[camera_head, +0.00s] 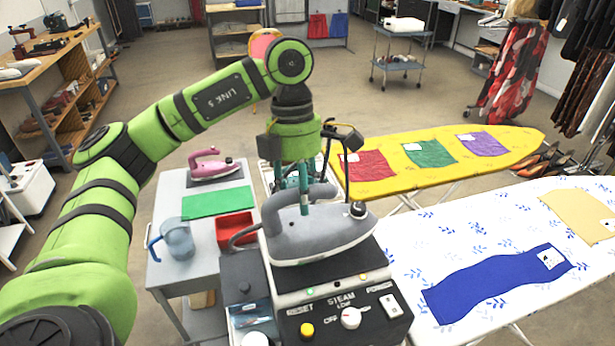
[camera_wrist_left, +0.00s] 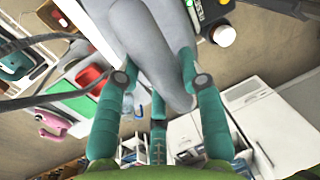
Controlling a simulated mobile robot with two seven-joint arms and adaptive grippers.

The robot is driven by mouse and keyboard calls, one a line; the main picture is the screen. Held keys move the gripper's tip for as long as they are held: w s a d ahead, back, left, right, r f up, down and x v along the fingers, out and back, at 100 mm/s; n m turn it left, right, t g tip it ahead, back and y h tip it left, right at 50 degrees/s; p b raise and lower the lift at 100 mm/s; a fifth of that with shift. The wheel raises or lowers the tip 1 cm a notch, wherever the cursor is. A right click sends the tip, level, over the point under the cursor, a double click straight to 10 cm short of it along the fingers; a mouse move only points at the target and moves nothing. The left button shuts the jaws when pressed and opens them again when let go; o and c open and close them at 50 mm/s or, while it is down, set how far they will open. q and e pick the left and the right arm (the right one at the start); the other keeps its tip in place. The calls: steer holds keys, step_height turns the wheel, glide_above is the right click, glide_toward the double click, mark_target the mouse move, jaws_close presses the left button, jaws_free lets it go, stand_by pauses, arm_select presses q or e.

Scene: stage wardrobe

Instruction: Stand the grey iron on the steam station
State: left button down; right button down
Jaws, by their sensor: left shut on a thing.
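The grey iron (camera_head: 318,236) is over the top of the black steam station (camera_head: 345,309), soleplate down and nearly level, its tip toward the right. I cannot tell whether the soleplate touches the station. My left gripper (camera_head: 304,192) comes down from above and is shut on the iron's grey handle. In the left wrist view the handle (camera_wrist_left: 150,45) lies between the teal fingers of the gripper (camera_wrist_left: 157,72). The station's front panel shows knobs, a yellow button and a power switch. My right gripper is not in view.
A grey side table (camera_head: 173,276) at left holds a pink iron (camera_head: 213,170), a green mat (camera_head: 218,202), a red tray (camera_head: 235,229) and a blue jug (camera_head: 177,241). Ironing boards with yellow (camera_head: 400,181) and white (camera_head: 400,238) covers stand at right, with cloths on them.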

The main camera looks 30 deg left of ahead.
mark_target(301, 221)
arm_select(q)
step_height(301, 221, down, 3)
steer(key=shift+w+r+p, duration=0.1)
steer(key=shift+p, duration=0.6)
steer(key=shift+f, duration=0.2)
steer(key=shift+f, duration=0.15)
steer(key=c, duration=0.8)
jaws_free()
